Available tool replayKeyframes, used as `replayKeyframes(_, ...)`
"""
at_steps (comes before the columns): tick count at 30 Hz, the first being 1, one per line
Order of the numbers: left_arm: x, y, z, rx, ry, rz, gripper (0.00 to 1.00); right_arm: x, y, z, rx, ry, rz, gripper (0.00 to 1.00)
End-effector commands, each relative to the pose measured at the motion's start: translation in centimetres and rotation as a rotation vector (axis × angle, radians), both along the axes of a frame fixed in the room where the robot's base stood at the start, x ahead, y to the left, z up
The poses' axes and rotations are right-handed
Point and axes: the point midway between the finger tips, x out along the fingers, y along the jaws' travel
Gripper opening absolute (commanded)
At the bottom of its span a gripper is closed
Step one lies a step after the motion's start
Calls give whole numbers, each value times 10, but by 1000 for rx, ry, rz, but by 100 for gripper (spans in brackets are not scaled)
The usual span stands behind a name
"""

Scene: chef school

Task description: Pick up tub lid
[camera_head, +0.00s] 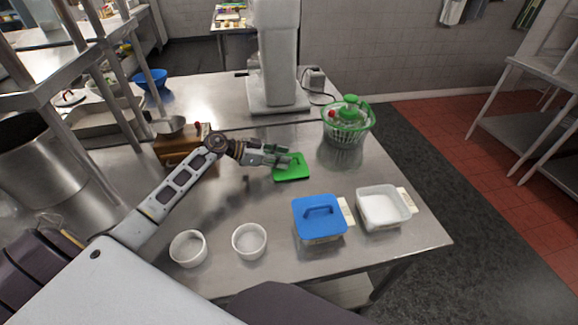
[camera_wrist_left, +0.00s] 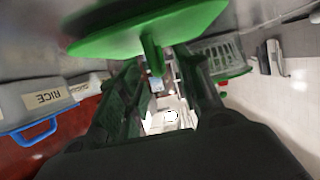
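A green tub lid (camera_head: 292,171) with a raised handle lies on the steel table, right of the middle. My left gripper (camera_head: 277,154) reaches it from the left, with its fingers at the handle. In the left wrist view the lid (camera_wrist_left: 150,28) fills the top and its handle (camera_wrist_left: 152,54) stands between the two fingers (camera_wrist_left: 160,75). The fingers look apart, with a gap beside the handle. An uncovered white tub (camera_head: 384,208) stands at the table's right. Another tub has a blue lid (camera_head: 319,217); its RICE label (camera_wrist_left: 48,97) shows in the wrist view. My right gripper is not in view.
A green salad spinner (camera_head: 346,123) stands behind the lid, and a mixer (camera_head: 278,60) stands farther back. Two white bowls (camera_head: 189,248) (camera_head: 250,240) are at the front. A wooden box (camera_head: 178,148) is behind my left arm. The table between the bowls and lid is clear.

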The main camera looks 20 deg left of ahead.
Motion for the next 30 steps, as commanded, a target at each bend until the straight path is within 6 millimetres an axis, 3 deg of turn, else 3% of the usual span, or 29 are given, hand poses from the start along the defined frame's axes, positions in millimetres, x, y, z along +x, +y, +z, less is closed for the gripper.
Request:
replayKeyframes(7, 10, -12, -6, 1, -1, 1, 35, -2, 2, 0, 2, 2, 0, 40)
replayKeyframes(22, 10, -13, -7, 2, 0, 1, 35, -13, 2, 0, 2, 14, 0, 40)
replayKeyframes(30, 10, -13, -7, 2, 0, 1, 2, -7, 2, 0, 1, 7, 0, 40)
